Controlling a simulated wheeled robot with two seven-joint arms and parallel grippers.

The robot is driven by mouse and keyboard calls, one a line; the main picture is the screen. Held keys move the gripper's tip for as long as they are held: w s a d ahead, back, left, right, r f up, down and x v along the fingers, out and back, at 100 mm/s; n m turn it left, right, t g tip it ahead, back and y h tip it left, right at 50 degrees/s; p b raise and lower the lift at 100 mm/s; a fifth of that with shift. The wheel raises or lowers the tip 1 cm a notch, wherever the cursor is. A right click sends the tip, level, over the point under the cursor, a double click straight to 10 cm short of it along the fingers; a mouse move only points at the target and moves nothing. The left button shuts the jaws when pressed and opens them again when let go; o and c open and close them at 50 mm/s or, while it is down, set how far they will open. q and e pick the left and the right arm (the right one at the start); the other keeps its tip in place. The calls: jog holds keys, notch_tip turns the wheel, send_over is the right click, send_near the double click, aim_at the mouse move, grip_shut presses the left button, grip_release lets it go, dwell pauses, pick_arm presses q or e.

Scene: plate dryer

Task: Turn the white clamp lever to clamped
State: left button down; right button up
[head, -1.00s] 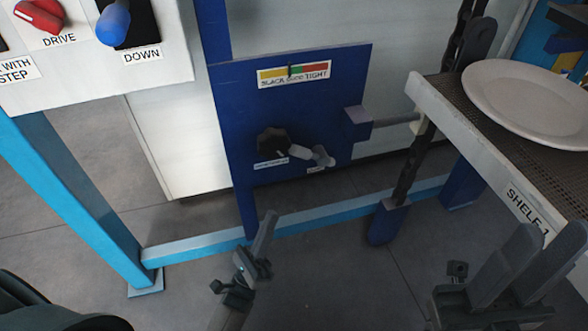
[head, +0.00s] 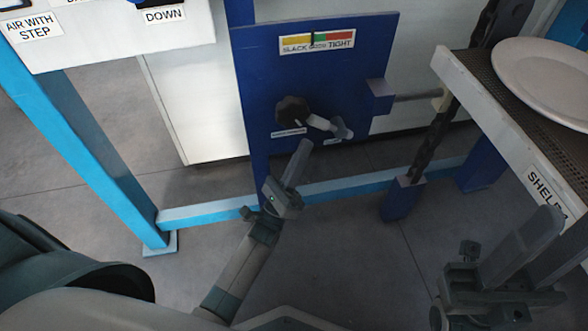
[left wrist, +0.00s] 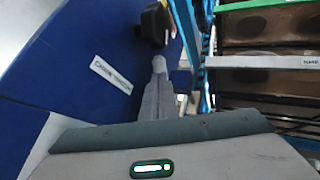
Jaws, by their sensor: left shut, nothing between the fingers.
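A small label, too small to read, sits below the lever. My left gripper (head: 302,149) is shut and empty, with its fingertips just below and left of the lever. In the left wrist view, the shut fingers (left wrist: 155,103) point toward the pale lever end (left wrist: 158,65); whether they touch cannot be told. My right gripper (head: 548,248) is at the lower right, its fingers apart, away from the lever.
A gauge strip (head: 317,41) marked slack, good and tight is above the knob. A shelf (head: 500,120) with a white plate (head: 545,80) stands right. A light-blue frame bar (head: 350,187) crosses below the panel. Floor space in front is clear.

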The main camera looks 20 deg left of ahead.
pick_arm(q)
jog(key=x, duration=0.3)
jog(key=shift+r, duration=0.1)
jog(key=shift+r+p, duration=0.2)
jog(key=shift+p, duration=0.1)
jog(key=shift+m, duration=0.3)
